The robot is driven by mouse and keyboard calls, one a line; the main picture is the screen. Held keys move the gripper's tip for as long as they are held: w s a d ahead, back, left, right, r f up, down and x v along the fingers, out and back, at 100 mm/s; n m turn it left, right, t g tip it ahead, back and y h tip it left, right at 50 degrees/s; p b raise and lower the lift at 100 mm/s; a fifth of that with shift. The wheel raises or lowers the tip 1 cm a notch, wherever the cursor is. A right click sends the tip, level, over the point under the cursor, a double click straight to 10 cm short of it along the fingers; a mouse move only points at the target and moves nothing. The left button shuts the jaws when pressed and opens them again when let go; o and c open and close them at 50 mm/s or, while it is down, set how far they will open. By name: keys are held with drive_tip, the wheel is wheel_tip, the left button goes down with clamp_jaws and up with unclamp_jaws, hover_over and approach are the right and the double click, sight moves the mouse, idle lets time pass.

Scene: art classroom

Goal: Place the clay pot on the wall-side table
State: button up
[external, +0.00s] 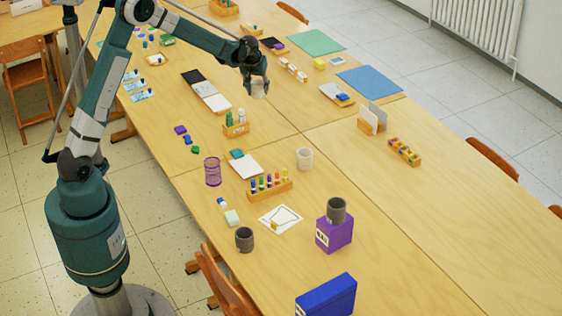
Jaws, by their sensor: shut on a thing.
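My gripper (256,80) is above the middle of the large wooden tables, pointing down. It is shut on a small pale pot-like thing (259,90), partly hidden by the fingers. I cannot tell for sure that this is the clay pot. The held thing appears to be above the tabletop. The table on the right (450,215) lies toward the wall with the radiator and joins the nearer table. A pale round pot (304,158), a dark grey pot (244,240) and a dark pot (337,210) on a purple box stand farther forward.
A purple box (334,235) and a blue box (327,298) stand near the front. A rack of coloured bottles (269,189), a purple mesh cup (212,172) and a wooden tray (404,152) are around. The right table's front half is mostly clear.

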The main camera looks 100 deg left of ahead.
sight(256, 96)
drive_tip(key=shift+f+b, duration=0.7)
drive_tip(key=shift+f, duration=2.45)
drive_tip(key=shift+f, duration=0.1)
drive_tip(key=shift+f+b, duration=0.4)
drive_tip(key=shift+f, duration=1.35)
drive_tip(key=shift+f, duration=0.15)
drive_tip(key=o, duration=0.9)
drive_tip(key=shift+o, duration=0.2)
drive_tip(key=shift+p+v, duration=1.1)
drive_tip(key=shift+v, duration=5.05)
